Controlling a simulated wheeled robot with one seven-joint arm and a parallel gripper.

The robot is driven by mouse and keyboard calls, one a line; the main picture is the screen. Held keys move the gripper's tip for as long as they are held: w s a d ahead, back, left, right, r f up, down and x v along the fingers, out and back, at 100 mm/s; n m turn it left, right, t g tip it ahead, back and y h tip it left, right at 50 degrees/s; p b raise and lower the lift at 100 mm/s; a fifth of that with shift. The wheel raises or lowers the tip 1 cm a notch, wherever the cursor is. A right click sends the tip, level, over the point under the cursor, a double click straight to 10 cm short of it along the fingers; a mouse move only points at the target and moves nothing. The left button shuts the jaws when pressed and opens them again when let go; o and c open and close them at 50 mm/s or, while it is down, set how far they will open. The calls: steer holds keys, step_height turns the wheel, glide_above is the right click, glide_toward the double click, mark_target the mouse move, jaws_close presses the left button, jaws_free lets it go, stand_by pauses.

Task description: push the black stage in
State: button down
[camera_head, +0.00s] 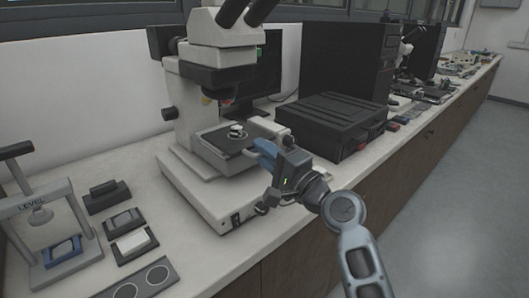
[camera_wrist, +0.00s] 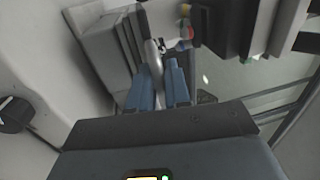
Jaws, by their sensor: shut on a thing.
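The black stage (camera_head: 230,139) lies flat under the objective of the white microscope (camera_head: 195,107), with a small round pale piece (camera_head: 237,131) on top. My gripper (camera_head: 262,148), with blue fingers, reaches in from the right at the stage's front right side. The fingers are closed together there, and in the wrist view my gripper (camera_wrist: 160,70) has a narrow light grey part (camera_wrist: 152,50) between the fingertips. The exact part of the stage in the grip is partly hidden by the fingers.
A black box (camera_head: 325,125) stands right of the microscope, close to my gripper. Left of the microscope are a levelling press (camera_head: 40,210) and several small slide-like blocks (camera_head: 123,220). The bench's front edge runs below my arm, with open floor (camera_head: 440,190) beyond.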

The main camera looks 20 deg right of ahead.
steer(key=x, duration=0.2)
steer(key=b+x, duration=0.1)
steer(key=x, duration=0.1)
steer(key=shift+w+f, duration=0.1)
steer(key=shift+f, duration=0.3)
steer(key=c, duration=1.3)
jaws_free()
steer(key=shift+b+v, duration=0.4)
steer(key=shift+v, duration=3.55)
